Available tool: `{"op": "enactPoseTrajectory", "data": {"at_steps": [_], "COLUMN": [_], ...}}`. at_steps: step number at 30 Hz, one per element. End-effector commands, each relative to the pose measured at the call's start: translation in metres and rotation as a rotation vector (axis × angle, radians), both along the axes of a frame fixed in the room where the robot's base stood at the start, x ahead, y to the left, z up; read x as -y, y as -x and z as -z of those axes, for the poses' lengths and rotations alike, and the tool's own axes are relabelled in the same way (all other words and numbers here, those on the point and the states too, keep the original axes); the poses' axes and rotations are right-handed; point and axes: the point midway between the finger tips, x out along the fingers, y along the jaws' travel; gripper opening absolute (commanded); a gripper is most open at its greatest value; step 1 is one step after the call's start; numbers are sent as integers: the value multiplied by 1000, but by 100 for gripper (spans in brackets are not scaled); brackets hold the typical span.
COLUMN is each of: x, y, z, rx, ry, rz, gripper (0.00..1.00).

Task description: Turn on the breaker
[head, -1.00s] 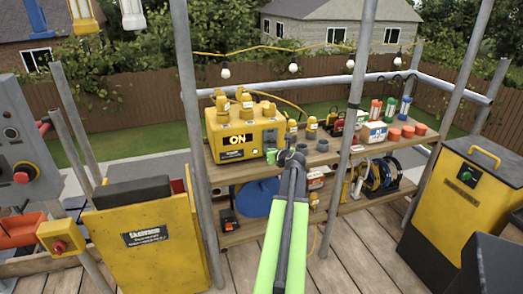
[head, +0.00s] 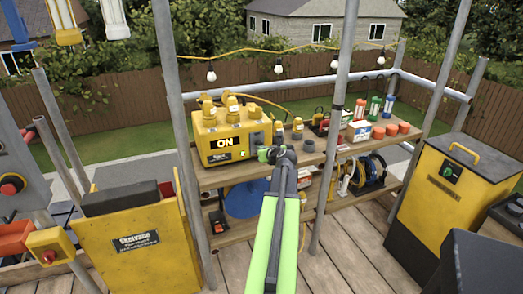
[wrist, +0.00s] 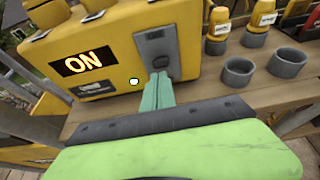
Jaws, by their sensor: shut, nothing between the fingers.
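The yellow breaker box (head: 210,124) stands on the upper wooden shelf, with yellow plugs on top and a lit "ON" display (head: 224,142). The display also reads ON in the wrist view (wrist: 82,63). A grey switch plate (wrist: 158,52) is on the right part of its front face. My gripper (head: 266,154) is in front of the box's right side. In the wrist view its green fingertips (wrist: 160,80) are together, empty, at the lower edge of the switch plate. I cannot tell whether they touch it. The fingers partly hide the switch's lower end.
Grey cups (wrist: 239,72) and yellow bottles (wrist: 260,22) stand right of the box on the shelf. Metal poles (head: 336,120) rise in front of the shelf. A yellow cabinet (head: 432,196) is at right, and a yellow panel (head: 138,238) at left.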

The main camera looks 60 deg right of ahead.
Motion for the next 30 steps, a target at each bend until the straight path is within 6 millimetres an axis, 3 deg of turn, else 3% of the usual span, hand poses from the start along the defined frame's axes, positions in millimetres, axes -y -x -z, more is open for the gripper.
{"op": "enactPoseTrajectory", "data": {"at_steps": [3, 10, 27, 30], "x": [-13, -33, -41, -49], "y": [8, 22, 18, 8], "z": [-27, -61, -61, -60], "rx": [0, 1, 0, -25], "ry": [0, 0, -1, 14], "rz": [-1, -2, -13, -45], "gripper": [0, 0, 0, 0]}}
